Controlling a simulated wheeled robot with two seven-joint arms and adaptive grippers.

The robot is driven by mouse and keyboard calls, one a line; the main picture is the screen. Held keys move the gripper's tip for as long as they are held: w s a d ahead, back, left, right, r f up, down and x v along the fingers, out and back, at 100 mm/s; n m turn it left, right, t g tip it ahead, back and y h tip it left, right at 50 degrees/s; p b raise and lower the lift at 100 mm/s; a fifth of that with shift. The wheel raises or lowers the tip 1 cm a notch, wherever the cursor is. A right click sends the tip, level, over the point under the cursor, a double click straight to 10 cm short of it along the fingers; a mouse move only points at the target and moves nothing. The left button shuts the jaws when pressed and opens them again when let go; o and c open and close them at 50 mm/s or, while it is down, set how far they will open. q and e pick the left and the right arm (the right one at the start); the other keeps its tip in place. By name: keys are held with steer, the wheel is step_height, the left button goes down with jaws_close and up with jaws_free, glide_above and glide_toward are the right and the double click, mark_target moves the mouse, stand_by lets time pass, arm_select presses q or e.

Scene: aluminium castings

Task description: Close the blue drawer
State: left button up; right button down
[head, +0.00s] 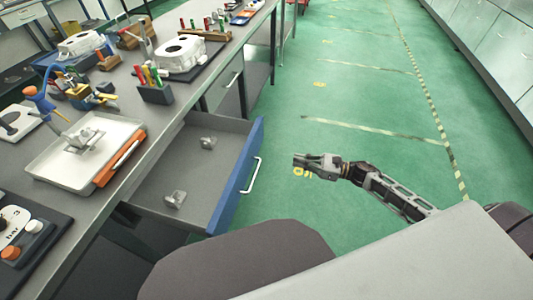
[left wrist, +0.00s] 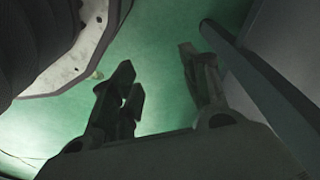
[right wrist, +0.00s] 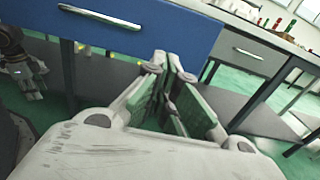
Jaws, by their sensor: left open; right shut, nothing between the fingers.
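The blue drawer (head: 237,182) is pulled out from under the workbench, its grey tray showing. Two small metal castings lie inside, one toward the far side (head: 208,142) and one toward the near side (head: 175,200). My right gripper (head: 298,160) is shut and empty, out in front of the drawer, to the right of its handle (head: 250,176) and apart from it. In the right wrist view the blue front (right wrist: 165,25) fills the top, beyond my fingertips (right wrist: 170,62). My left gripper (left wrist: 155,75) is open and empty in the left wrist view, low over the green floor; the head view does not show it.
A closed grey drawer (right wrist: 250,52) is beside the blue one. The green floor right of the drawer is clear.

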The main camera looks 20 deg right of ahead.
steer(key=shift+w+a, duration=0.1)
steer(key=shift+a, duration=0.05)
glide_toward(255, 151)
steer(key=shift+x, duration=3.15)
arm_select(q)
steer(key=shift+w+d+r, duration=0.2)
steer(key=shift+w+r, duration=0.25)
steer(key=shift+r, duration=0.3)
arm_select(e)
steer(key=shift+w+a+f, duration=0.2)
steer(key=shift+w+a, duration=0.1)
steer(key=shift+w, duration=0.05)
arm_select(q)
steer(key=shift+s+f, duration=0.1)
steer(key=shift+s, duration=0.05)
